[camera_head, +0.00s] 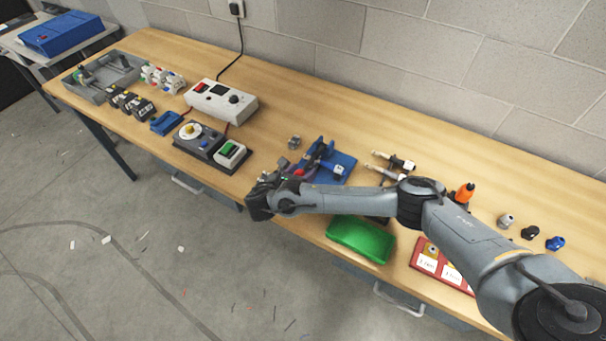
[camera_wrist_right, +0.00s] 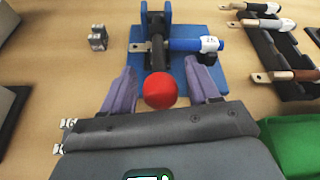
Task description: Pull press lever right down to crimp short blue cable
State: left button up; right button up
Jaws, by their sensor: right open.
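The press (camera_wrist_right: 188,65) has a blue base and stands on the wooden bench; it also shows in the head view (camera_head: 343,160), partly behind my right arm. Its dark lever ends in a red knob (camera_wrist_right: 160,91). The short blue cable (camera_wrist_right: 185,45) with a white label lies across the press, its metal lug (camera_wrist_right: 138,47) sticking out on the left. My right gripper (camera_wrist_right: 160,86) is open, with one finger on each side of the red knob and visible gaps to it. In the head view my right gripper (camera_head: 285,175) is at the front of the press. My left gripper is not in view.
A dark rack (camera_wrist_right: 283,60) with more lugged cables stands right of the press. A small metal block (camera_wrist_right: 97,38) lies left of it. A green box (camera_head: 360,238) is at the front edge, near my right arm. A white control unit (camera_head: 220,101) stands further left.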

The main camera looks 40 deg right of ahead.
jog(key=shift+w+d+f, duration=0.15)
jog(key=shift+d+f, duration=0.1)
jog(key=shift+d, duration=0.3)
grip_shut()
